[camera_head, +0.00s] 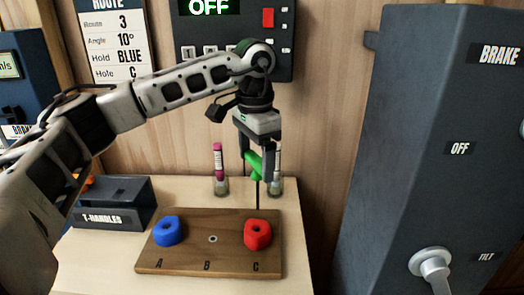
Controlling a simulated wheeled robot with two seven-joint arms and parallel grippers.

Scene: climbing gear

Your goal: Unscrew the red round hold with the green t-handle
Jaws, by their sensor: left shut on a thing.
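My left gripper (258,157) hangs above the right part of the wooden board and is shut on the green t-handle (254,164). The t-handle's thin dark shaft points down toward the red round hold (257,235). The shaft's lower end shows just above or behind the top of the red hold; I cannot tell whether it touches. The red hold sits at position C of the board (207,258). A blue hold (169,231) sits at position A. Position B has a bare hole (212,239). My right gripper is out of view.
A dark box labelled T-HANDLES (113,219) stands at the left with something orange in it. Two marker-like items in small cups (221,186) stand behind the board. A large dark brake unit (420,130) fills the right. A sign (118,45) reads Route 3, Angle 10°, Hold BLUE, Hole C.

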